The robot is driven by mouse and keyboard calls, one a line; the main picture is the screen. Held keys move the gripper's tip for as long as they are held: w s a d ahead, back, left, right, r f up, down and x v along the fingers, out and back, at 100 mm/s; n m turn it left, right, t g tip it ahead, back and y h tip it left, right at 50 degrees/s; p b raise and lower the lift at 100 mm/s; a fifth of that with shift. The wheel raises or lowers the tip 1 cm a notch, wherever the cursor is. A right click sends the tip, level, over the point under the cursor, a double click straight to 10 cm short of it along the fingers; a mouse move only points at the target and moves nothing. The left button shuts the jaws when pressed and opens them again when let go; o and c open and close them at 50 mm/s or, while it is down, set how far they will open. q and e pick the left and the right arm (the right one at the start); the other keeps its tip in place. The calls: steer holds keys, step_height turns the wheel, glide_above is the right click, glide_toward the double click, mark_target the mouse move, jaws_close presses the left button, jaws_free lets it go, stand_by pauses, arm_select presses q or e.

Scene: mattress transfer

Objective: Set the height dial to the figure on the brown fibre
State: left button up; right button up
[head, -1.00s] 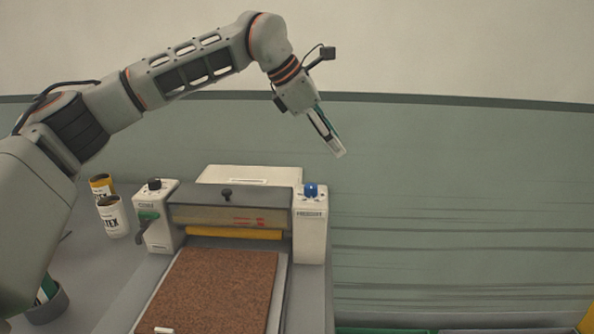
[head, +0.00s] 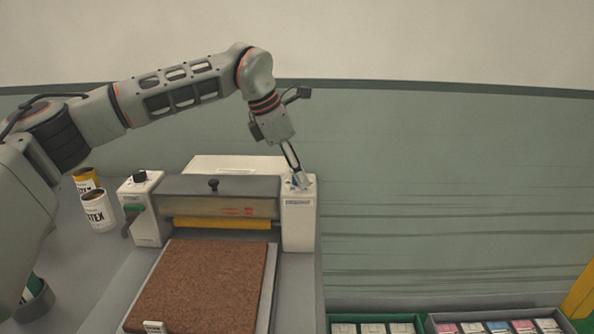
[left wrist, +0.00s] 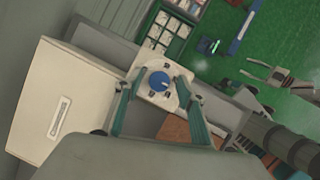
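The brown fibre (head: 205,285) lies flat on the bed in front of the roller machine; a small white tag (head: 154,327) sits at its near edge, its figure unreadable. A blue dial (left wrist: 158,82) tops the machine's right post (head: 298,225); my gripper hides it in the head view. A black knob (head: 139,176) tops the left post. My left gripper (head: 297,181) points down at the right post; in the left wrist view its fingers are apart, on either side of the blue dial, contact unclear. My right gripper (left wrist: 258,74) appears only in the left wrist view, fingers apart.
Two cans, one white (head: 98,212) and one yellow (head: 86,178), stand at left. Boxes of small cards (head: 495,322) are at lower right. A pale panel (head: 235,164) lies behind the machine.

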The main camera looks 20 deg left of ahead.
arm_select(q)
steer(key=c, duration=1.1)
steer(key=shift+r+n+t+y+p, duration=0.2)
steer(key=shift+n+t+y+p, duration=0.1)
steer(key=shift+n+p, duration=0.65)
steer(key=shift+d+f+n+p, duration=0.1)
steer(key=shift+n+p, duration=0.2)
steer(key=shift+n, duration=0.45)
steer(key=shift+f+n+t+y, duration=0.1)
steer(key=shift+n+t+y, duration=0.2)
steer(key=shift+n+y, duration=0.3)
steer(key=o, duration=1.1)
